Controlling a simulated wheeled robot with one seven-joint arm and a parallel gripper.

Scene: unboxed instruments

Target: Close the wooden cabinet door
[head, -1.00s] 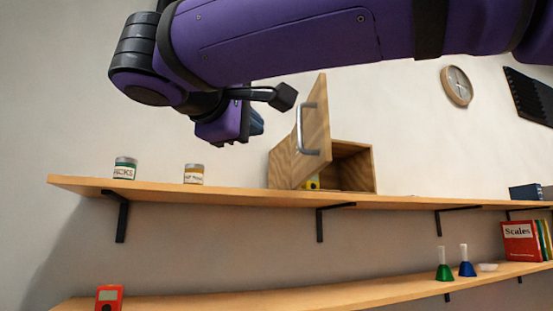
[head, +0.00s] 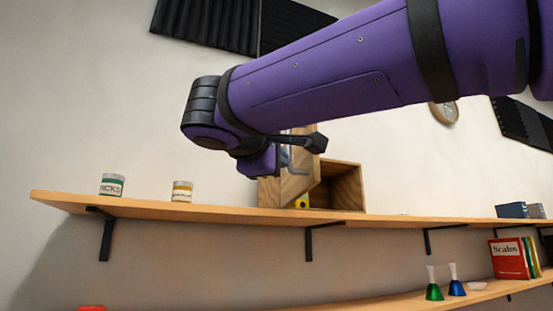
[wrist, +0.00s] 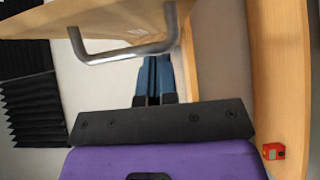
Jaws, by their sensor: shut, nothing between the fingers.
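The wooden cabinet (head: 347,186) stands on the upper shelf, its dark inside showing. Its door (head: 299,180) stands open toward me, partly hidden behind my arm in the head view. In the wrist view the door (wrist: 120,18) fills the top, with its grey metal handle (wrist: 125,53) below it. My gripper (wrist: 158,62) is shut and empty, its blue fingertips close to the handle's right part. In the head view my gripper (head: 284,158) is at the door, mostly hidden by my wrist. I cannot tell whether it touches.
A yellow object (head: 303,201) shows low at the cabinet opening. Hand bells (head: 434,288) and books (head: 509,258) are on the lower shelf. A red device (wrist: 273,151) shows in the wrist view.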

